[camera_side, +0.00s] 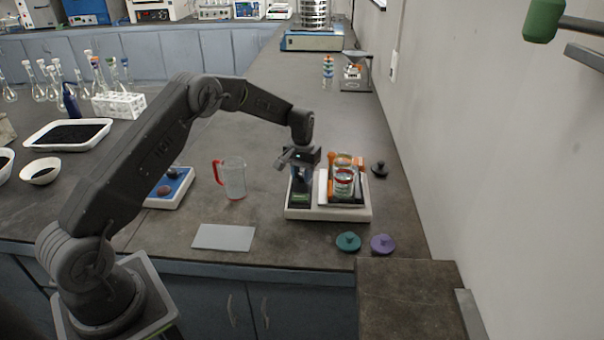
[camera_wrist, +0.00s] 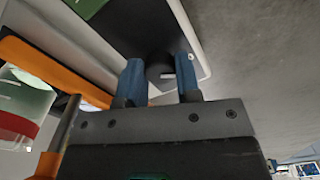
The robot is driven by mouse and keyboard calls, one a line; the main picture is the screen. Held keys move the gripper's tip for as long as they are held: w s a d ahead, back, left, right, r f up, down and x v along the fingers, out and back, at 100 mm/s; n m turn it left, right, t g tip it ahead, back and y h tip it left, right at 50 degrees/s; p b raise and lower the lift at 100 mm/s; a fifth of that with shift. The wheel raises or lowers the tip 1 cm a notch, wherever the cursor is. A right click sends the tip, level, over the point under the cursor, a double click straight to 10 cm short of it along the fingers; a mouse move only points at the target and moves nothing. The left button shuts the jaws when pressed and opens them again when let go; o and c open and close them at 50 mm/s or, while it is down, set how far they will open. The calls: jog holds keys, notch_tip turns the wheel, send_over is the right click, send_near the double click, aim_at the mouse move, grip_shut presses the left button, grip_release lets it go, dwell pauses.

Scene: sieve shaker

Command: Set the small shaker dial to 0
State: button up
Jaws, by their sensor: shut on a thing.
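The small shaker (camera_side: 330,213) is a white base with a black control panel (camera_wrist: 135,22). A green display (camera_side: 300,197) is at the panel's near end; its corner shows in the wrist view (camera_wrist: 85,6), with no readable number. My gripper (camera_side: 301,174) reaches down over the panel. In the wrist view its two blue fingers (camera_wrist: 160,78) are shut on the dark round dial (camera_wrist: 160,67), one on each side. The dial has a short white mark at its lower edge. In the side view the dial is hidden by the gripper.
Right of the gripper, the shaker's orange-trimmed platform holds glass jars with a red-ringed one (camera_side: 344,183) in front. A black lid (camera_side: 379,169), a teal lid (camera_side: 348,242) and a purple lid (camera_side: 382,244) lie nearby. A red-handled beaker (camera_side: 234,178) stands to the left.

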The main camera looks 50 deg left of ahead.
aim_at(302, 175)
dwell(0.3)
jog(key=o, duration=0.9)
jog(key=shift+r, duration=0.1)
notch_tip(302, 175, up, 14)
jog(key=shift+f, duration=0.15)
